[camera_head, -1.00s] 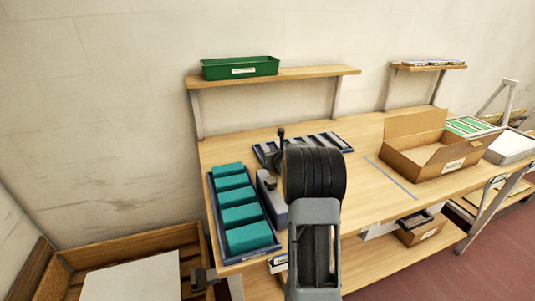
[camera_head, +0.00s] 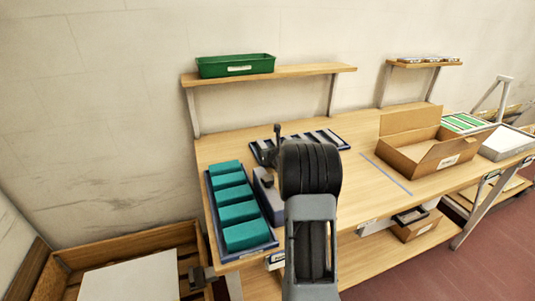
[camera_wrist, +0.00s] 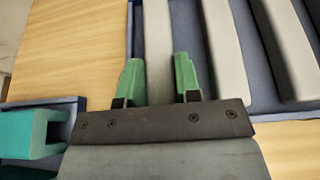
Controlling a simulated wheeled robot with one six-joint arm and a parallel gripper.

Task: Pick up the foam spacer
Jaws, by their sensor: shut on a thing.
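The foam spacer (camera_wrist: 157,35) is a pale grey strip, taken here as the one between my fingers in the wrist view. My gripper (camera_wrist: 159,78) has green fingertips, one on each side of this strip, and is shut on it. The strip's near end runs under the gripper body and is hidden. Several similar pale strips lie to its right in a blue tray (camera_wrist: 237,100). In the head view this tray (camera_head: 334,149) is at the back of the bench, and my arm hides part of it and the gripper's fingers.
A blue tray of teal blocks (camera_head: 232,190) stands at the bench's left end. An open cardboard box (camera_head: 425,160) is on the right. A green bin (camera_head: 236,66) sits on the shelf above.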

